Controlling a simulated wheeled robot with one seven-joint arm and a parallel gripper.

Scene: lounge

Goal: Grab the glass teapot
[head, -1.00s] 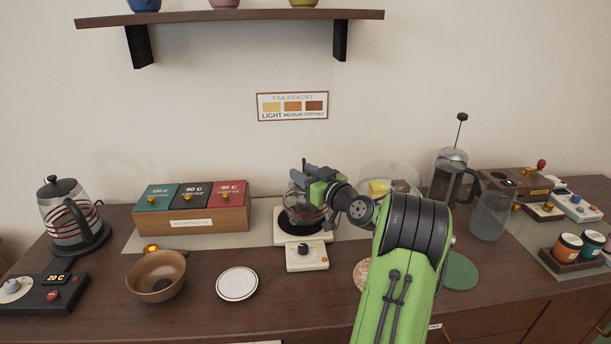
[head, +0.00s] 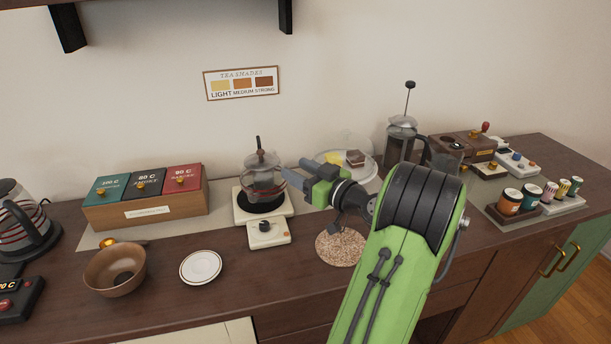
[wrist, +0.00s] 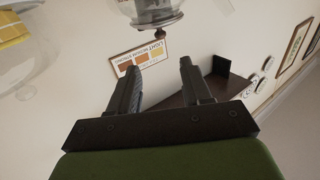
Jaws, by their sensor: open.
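The glass teapot (head: 264,182) stands upright on a small white burner (head: 248,219) in the middle of the counter. It is clear, with a rounded body and a dark knob on its lid. My gripper (head: 294,171) is open and empty just right of the teapot in the head view, its fingers pointing left toward it. I cannot tell whether the near finger touches the glass. In the wrist view, the open fingers (wrist: 160,66) show with nothing between them. A glass vessel with a dark knob, probably the teapot (wrist: 158,14), is cut off at the top edge.
A cork mat (head: 340,247) lies below my wrist. Right of the gripper are a cake plate under a glass dome (head: 346,155) and a French press (head: 402,145). Tea boxes (head: 145,195), a brown bowl (head: 115,270) and a white saucer (head: 201,267) stand left.

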